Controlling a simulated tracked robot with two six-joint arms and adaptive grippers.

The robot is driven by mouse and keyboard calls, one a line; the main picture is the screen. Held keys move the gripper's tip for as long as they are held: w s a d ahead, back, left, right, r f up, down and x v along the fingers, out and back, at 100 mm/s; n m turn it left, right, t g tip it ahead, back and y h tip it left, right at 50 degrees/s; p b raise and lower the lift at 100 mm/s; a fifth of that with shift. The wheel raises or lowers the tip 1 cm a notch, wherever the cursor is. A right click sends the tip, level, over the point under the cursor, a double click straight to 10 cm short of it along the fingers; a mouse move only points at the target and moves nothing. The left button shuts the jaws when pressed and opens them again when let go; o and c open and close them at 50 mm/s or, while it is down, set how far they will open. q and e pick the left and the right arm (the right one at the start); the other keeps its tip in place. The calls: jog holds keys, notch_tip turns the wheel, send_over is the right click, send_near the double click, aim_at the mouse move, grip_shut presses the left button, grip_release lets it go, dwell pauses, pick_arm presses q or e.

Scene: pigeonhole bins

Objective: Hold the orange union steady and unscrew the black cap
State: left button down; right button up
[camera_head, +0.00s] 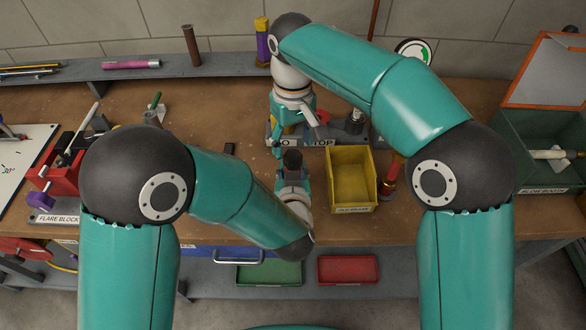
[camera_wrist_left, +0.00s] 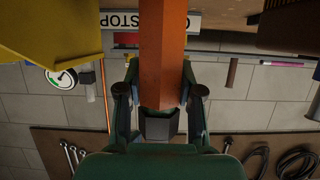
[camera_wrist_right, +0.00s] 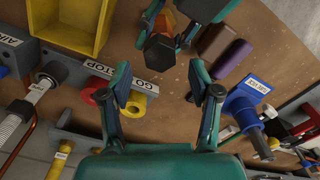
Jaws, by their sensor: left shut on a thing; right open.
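The orange union (camera_wrist_left: 163,50) stands between the fingers of my left gripper (camera_wrist_left: 160,92), which is shut on it. The black cap (camera_wrist_left: 158,125) is a dark hexagonal piece at the union's end. In the right wrist view the cap (camera_wrist_right: 159,50) shows at the top, with a little orange of the union behind it. In the head view the cap (camera_head: 292,159) is at the top of the held part, and the union is mostly hidden. My right gripper (camera_wrist_right: 163,90) is open and empty, behind the cap in the head view, with its fingers apart from it.
A yellow bin (camera_head: 350,203) stands right of the held part. The GO/STOP block (camera_head: 321,141) is behind it, near my right gripper. A red vise-like tool (camera_head: 66,176) is at the left and a green box (camera_head: 520,160) at the right. Green and red trays (camera_head: 347,268) lie below the front edge.

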aim_at(293, 155)
jog(key=shift+f, duration=0.1)
dwell(0.4)
jog(key=shift+f, duration=1.9)
